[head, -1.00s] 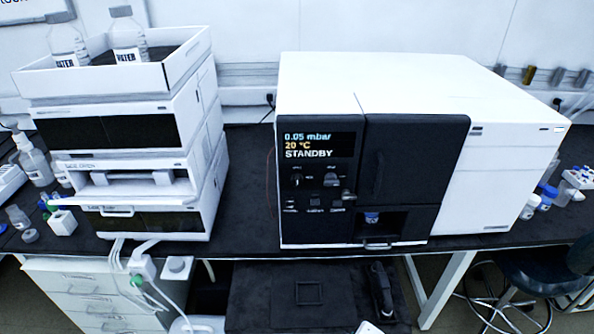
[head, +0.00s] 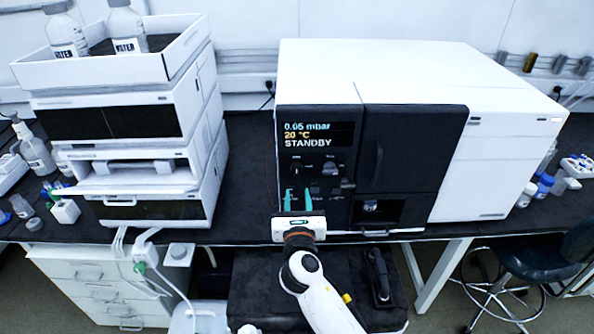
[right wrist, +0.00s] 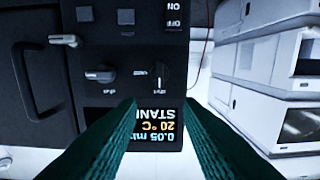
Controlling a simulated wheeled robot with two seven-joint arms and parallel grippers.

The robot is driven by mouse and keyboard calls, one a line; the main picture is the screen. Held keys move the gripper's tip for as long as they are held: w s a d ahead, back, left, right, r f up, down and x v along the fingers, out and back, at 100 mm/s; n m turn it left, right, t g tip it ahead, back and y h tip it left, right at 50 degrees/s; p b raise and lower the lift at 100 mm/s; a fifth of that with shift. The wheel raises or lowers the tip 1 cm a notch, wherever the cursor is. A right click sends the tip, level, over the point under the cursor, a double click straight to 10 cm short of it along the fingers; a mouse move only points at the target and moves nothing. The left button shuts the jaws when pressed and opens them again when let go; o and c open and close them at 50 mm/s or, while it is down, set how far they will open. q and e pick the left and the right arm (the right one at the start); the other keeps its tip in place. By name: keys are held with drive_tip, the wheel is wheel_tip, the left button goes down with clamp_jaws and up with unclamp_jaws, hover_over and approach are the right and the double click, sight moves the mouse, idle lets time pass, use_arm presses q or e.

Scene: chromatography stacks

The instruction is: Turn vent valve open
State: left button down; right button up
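The black control panel (head: 318,150) is on the front of the large white instrument. Its display (head: 310,135) reads 0.05 mbar, 20 °C, STANDBY. Below are a left knob (head: 296,166) and a right knob (head: 331,168). The right wrist view shows the panel upside down, with these as an upright knob (right wrist: 162,76) and a sideways knob (right wrist: 100,75), plus a pale lever (right wrist: 64,40). Small labels are unreadable, so I cannot tell which is the vent valve. My right gripper (head: 298,192) is open and empty, its teal fingers before the left knob, apparently not touching it. My left gripper is out of view.
A stack of white modules (head: 140,150) with water bottles (head: 127,28) on top stands left. Black bench (head: 248,175) is clear between it and the instrument. The instrument's dark door (head: 410,148) is right of the panel. A stool (head: 540,265) stands at right.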

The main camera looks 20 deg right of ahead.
sight(297, 170)
drive_tip(key=x, duration=1)
drive_tip(key=shift+w+f, duration=0.1)
drive_tip(key=shift+w, duration=0.1)
drive_tip(key=c, duration=0.6)
drive_tip(key=shift+d, duration=0.1)
drive_tip(key=shift+c, duration=0.2)
